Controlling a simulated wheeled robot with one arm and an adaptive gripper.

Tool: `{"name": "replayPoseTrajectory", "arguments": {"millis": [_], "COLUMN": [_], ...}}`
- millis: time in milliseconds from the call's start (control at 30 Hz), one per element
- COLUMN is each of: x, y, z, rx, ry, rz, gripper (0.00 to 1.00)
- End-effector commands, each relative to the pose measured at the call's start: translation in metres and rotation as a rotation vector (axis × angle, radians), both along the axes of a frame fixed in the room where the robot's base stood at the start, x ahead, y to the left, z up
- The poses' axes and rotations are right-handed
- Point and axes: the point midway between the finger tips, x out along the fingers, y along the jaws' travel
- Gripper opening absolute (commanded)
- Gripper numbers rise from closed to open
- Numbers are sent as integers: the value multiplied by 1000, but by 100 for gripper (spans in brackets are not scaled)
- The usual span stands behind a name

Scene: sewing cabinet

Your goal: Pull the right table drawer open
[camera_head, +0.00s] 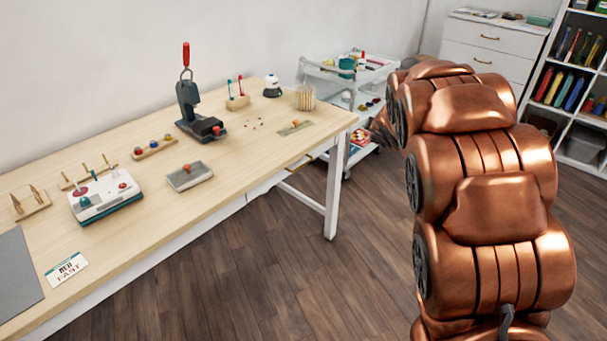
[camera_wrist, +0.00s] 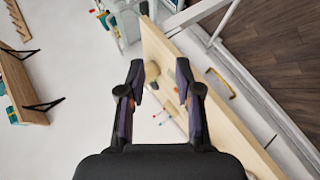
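The right table drawer is under the right end of the wooden table (camera_head: 235,165). Its front is mostly hidden by the tabletop edge in the head view. A brass handle (camera_wrist: 221,84) shows in the wrist view beside the table's wooden edge, against a pale front. My gripper (camera_wrist: 160,78) is open, with its two dark fingers apart and nothing seen between them. In that picture the handle lies to the right of the fingers, apart from them. In the head view my copper arm hides the gripper.
A white table leg (camera_head: 334,190) stands near the drawer. A white cart (camera_head: 350,85) is behind the table's right end. A red-handled press (camera_head: 190,105) and small sewing items stand on the tabletop. The wooden floor (camera_head: 270,270) before the table is clear.

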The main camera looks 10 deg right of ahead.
Motion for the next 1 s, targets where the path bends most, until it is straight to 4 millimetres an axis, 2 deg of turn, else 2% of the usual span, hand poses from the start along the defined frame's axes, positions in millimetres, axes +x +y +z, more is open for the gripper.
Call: {"name": "replayPoseTrajectory", "arguments": {"millis": [33,200,400,533,700,833,1000], "x": [17,69,107,116,116,112,111], "y": [1,20,55,82,111,123,131], "z": [-20,-59,-115,-153,-187,-199,-204], "rx": [-28,-120,-190,-210,-216,-215,-211], "ry": [-17,-100,-203,-273,-361,-402,-422], "rz": [59,293,577,753,924,997,1031], "gripper": [34,34,34,34,34,34,34]}}
